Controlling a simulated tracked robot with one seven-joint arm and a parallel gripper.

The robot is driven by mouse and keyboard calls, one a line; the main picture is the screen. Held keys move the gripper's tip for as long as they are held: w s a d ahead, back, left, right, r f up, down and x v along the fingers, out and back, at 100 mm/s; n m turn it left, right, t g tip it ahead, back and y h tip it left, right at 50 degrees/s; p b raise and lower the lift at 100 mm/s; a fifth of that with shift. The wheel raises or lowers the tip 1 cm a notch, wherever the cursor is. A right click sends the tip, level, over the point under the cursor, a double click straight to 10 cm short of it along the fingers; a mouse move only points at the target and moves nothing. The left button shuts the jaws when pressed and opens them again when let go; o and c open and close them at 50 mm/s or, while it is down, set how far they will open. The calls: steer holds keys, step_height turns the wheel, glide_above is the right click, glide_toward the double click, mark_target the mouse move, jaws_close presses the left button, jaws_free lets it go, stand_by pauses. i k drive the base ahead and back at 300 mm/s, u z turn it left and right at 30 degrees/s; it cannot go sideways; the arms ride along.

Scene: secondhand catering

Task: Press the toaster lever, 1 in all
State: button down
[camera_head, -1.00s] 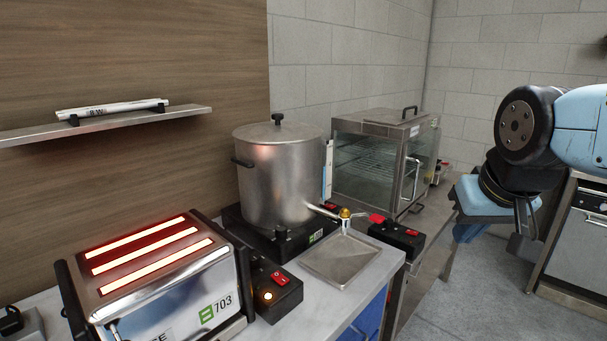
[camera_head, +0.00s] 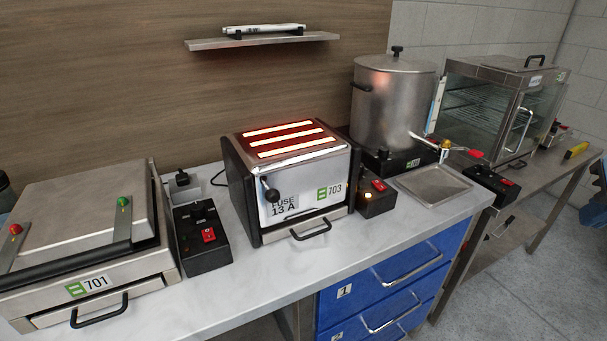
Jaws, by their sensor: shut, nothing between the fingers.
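The toaster (camera_head: 290,180) stands on the counter in the middle of the head view, a steel box with black ends marked 703. Its top slots (camera_head: 290,138) glow red and white. The lever (camera_head: 270,194) is a black knob on the left part of its front face, beside a "FUSE 13 A" label. I cannot tell how far down its travel the lever sits. My gripper is not in view; only a small blue and dark part, probably my arm, shows at the right edge.
A press marked 701 (camera_head: 85,225) stands left of the toaster, with a switch box (camera_head: 203,240) between them. A lit switch box (camera_head: 376,197), steel urn (camera_head: 393,100), drip tray (camera_head: 433,184) and glass cabinet (camera_head: 495,110) stand right. The front counter strip (camera_head: 255,275) is clear.

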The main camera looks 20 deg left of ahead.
mark_target(272, 195)
steer(key=z, duration=0.4)
steer(key=i, duration=0.1)
steer(key=u, duration=3)
steer(key=k, duration=0.5)
steer(key=z, duration=0.9)
steer(key=i, duration=0.8)
steer(key=z, duration=0.05)
